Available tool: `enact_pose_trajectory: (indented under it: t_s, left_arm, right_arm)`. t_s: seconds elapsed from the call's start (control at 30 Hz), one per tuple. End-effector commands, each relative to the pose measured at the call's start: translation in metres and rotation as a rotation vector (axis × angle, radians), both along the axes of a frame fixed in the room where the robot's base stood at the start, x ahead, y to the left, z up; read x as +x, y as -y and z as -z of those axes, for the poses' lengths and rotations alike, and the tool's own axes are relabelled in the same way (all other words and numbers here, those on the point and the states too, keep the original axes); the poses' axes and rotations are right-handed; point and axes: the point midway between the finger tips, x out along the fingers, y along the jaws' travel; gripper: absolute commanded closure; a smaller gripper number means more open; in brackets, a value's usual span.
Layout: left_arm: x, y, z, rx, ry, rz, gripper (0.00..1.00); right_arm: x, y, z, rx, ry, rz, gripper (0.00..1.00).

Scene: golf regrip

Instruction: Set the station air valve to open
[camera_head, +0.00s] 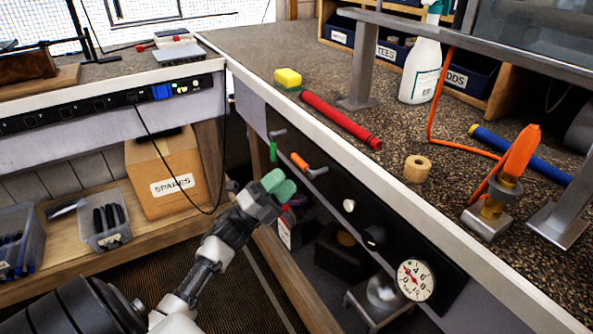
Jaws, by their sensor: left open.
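A black panel (325,198) runs along the front of the right-hand bench. Near its far end are a lever with a green grip (273,151), hanging down, and a lever with an orange grip (299,160), slanting toward the lower right. I cannot tell which is the station air valve, and no label is readable. A round white pressure gauge (415,280) sits at the near end. My left gripper (279,186), with green finger pads, is just below the two levers. It is open, appears empty and seems apart from both levers. My right gripper is out of view.
A white knob (348,205) and a black knob (373,237) sit between the levers and gauge. The bench top holds a red grip (341,120), sponge (288,78), spray bottle (421,66) and tape roll (417,168). A SPARES box (165,172) stands on the left shelf.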

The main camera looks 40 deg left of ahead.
Motion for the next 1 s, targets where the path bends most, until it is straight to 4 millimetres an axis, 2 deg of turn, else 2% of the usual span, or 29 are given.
enact_pose_trajectory:
  t_s: [0.1, 0.3, 1.0]
  left_arm:
    - [-0.017, -0.007, 0.014, 0.000, -0.002, -0.001, 0.58]
    - [-0.032, -0.013, 0.023, 0.000, 0.000, 0.000, 0.58]
    - [-0.032, -0.013, 0.029, -0.023, -0.024, -0.008, 0.58]
  right_arm:
    - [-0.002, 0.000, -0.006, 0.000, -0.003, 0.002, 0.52]
    - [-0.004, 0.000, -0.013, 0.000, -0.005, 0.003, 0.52]
    - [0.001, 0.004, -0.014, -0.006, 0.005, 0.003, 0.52]
